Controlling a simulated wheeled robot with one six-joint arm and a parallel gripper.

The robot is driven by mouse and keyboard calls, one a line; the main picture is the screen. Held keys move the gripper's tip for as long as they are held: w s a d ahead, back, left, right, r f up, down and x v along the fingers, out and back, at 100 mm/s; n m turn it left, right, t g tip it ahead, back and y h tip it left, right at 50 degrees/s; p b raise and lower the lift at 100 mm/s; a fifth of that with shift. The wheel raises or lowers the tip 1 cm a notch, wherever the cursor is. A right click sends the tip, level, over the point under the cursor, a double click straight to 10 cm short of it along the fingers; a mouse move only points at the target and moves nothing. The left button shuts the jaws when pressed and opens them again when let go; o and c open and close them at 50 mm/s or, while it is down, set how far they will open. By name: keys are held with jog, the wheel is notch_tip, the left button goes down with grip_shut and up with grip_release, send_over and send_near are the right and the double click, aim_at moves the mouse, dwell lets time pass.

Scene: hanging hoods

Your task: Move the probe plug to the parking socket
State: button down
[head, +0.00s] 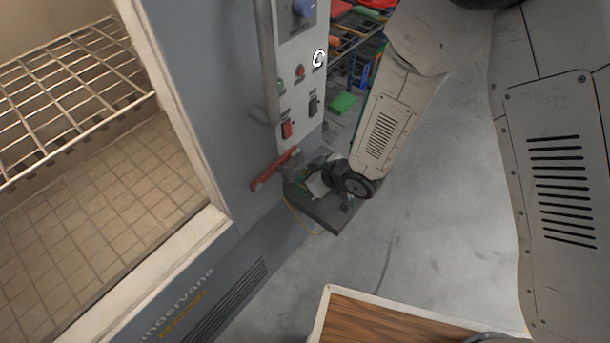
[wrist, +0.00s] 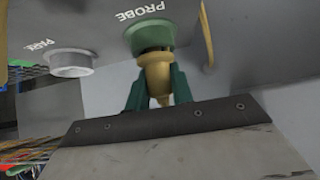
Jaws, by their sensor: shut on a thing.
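The brass-coloured probe plug (wrist: 155,72) stands at the green PROBE socket (wrist: 150,33) in the wrist view, its upper end inside or against the socket's rim. My gripper (wrist: 158,88) has a green finger on each side of the plug and is shut on it. The pale grey parking socket (wrist: 70,64), lettered PARK, is to the left of the plug and looks empty. In the head view my gripper (head: 318,182) is low at the panel's foot, and the plug and sockets are too small or hidden to make out there.
A red handle (head: 275,170) sticks out just left of my gripper. The control panel (head: 298,75) with switches rises above it, and a dark shelf (head: 335,215) lies below. An open oven-like chamber (head: 90,190) is at the left. A wooden-topped surface (head: 400,325) is at the front.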

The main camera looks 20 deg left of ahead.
jog(key=shift+r, duration=2)
